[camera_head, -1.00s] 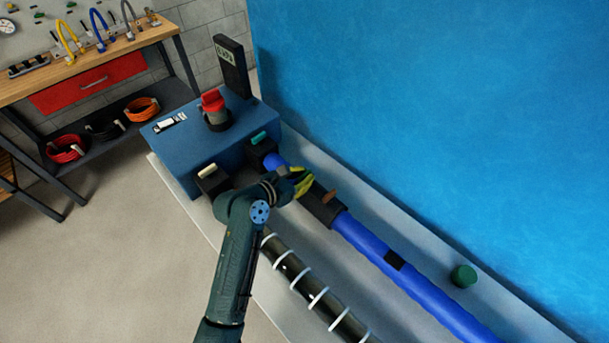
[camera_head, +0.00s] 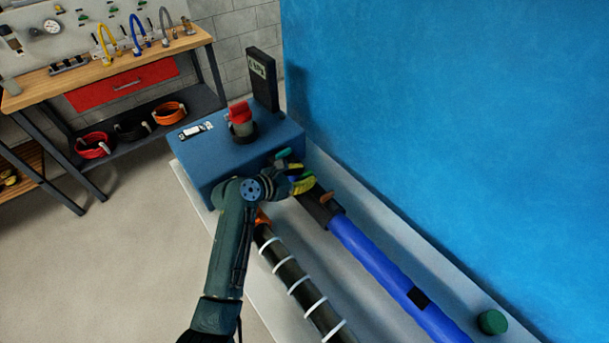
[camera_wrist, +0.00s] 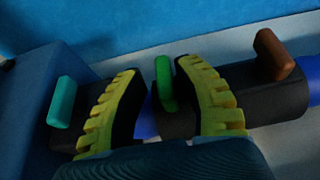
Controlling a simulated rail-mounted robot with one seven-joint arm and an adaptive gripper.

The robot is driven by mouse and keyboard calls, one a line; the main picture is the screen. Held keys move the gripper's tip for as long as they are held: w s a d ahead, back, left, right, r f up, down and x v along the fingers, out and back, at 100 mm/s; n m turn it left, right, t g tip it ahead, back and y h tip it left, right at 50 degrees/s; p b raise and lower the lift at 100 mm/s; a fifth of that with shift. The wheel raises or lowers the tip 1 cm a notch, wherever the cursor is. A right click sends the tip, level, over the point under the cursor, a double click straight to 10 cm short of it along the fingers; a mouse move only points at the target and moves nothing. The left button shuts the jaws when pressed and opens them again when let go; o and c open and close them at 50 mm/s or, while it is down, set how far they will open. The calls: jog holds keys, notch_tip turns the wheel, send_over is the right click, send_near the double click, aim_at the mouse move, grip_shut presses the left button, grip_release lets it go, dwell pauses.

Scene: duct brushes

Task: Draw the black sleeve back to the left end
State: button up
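The black sleeve (camera_head: 320,207) sits around the blue duct (camera_head: 375,255), near its left end; it also shows in the wrist view (camera_wrist: 270,98). It carries a brown handle (camera_wrist: 272,55) at its right end and a green handle (camera_wrist: 165,83) at its left. A teal handle (camera_wrist: 62,100) stands on a black block left of it, beside the blue box. My gripper (camera_wrist: 160,90) is partly open, its yellow-ridged fingers on either side of the green handle. The right finger appears against this handle; a small gap shows on its left. The fingers hide part of the duct and block.
A blue box (camera_head: 228,155) with a red-topped knob (camera_head: 240,115) and an upright gauge (camera_head: 262,78) stands at the left end. A spiral-wrapped dark rod (camera_head: 295,280) runs parallel in front. A green cap (camera_head: 491,321) lies behind the duct. A blue wall rises behind.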

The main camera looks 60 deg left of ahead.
jog(key=shift+o, duration=0.3)
jog(key=shift+r, duration=0.2)
jog(key=v, duration=1.2)
jog(key=shift+f, duration=0.15)
